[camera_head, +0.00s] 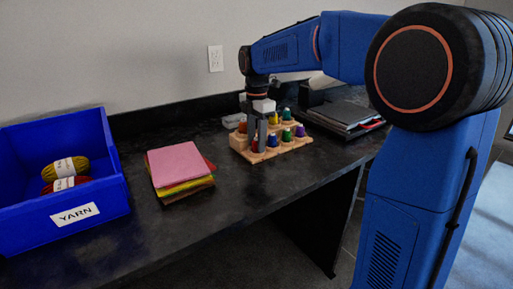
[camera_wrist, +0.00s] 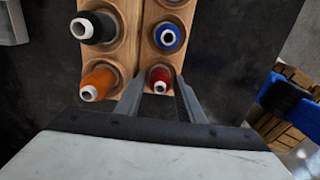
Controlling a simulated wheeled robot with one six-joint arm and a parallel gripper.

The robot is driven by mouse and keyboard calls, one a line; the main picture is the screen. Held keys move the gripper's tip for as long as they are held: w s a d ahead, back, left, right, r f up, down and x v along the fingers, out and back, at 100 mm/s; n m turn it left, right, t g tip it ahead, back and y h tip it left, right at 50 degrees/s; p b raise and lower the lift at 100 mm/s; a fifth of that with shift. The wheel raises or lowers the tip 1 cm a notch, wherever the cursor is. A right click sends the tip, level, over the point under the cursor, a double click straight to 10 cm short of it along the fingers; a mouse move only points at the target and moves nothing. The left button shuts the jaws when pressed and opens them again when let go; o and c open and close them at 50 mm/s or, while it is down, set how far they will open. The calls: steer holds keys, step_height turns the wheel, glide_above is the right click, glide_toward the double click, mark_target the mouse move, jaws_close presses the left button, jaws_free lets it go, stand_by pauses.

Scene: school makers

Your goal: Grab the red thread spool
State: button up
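The red thread spool (camera_wrist: 160,77) stands in a wooden spool rack (camera_wrist: 141,22), at the near end of its right row in the wrist view. My gripper (camera_wrist: 158,88) is open, with one finger to each side of the red spool. I cannot tell whether either finger touches it. In the head view my gripper (camera_head: 259,136) points down over the left part of the rack (camera_head: 240,153), and the red spool (camera_head: 255,147) is partly hidden by the fingers.
Orange (camera_wrist: 99,81), black (camera_wrist: 93,28) and blue (camera_wrist: 168,37) spools stand close by in the rack. On the dark table (camera_head: 140,222) are a stack of coloured sheets (camera_head: 178,163), a blue yarn bin (camera_head: 115,190) and dark folders (camera_head: 345,114).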

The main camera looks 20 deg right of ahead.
steer(key=c, duration=0.8)
